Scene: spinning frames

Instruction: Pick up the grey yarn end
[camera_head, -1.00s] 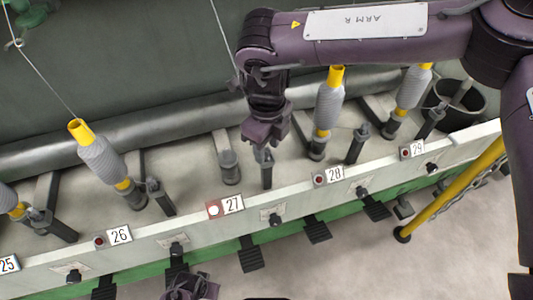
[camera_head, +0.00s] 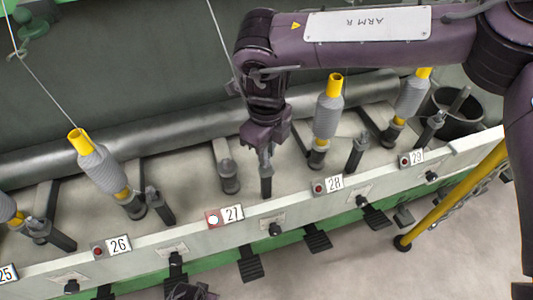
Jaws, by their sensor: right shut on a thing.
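My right gripper (camera_head: 265,155) points down at station 27, just above and touching or nearly touching the top of a dark upright post (camera_head: 266,180). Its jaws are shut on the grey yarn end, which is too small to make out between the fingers. A thin grey yarn (camera_head: 220,40) comes down from the top edge and passes behind my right arm; its lower part is hidden. My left gripper (camera_head: 190,291) shows only partly at the bottom edge, and its jaws cannot be made out.
Grey bobbins with yellow tubes stand at station 26 (camera_head: 100,168), station 28 (camera_head: 327,118) and station 29 (camera_head: 411,97). Station 27 has an empty spindle (camera_head: 229,178) and a lit lamp (camera_head: 213,219). A long grey roller (camera_head: 130,135) runs behind. A black bin (camera_head: 457,124) stands right.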

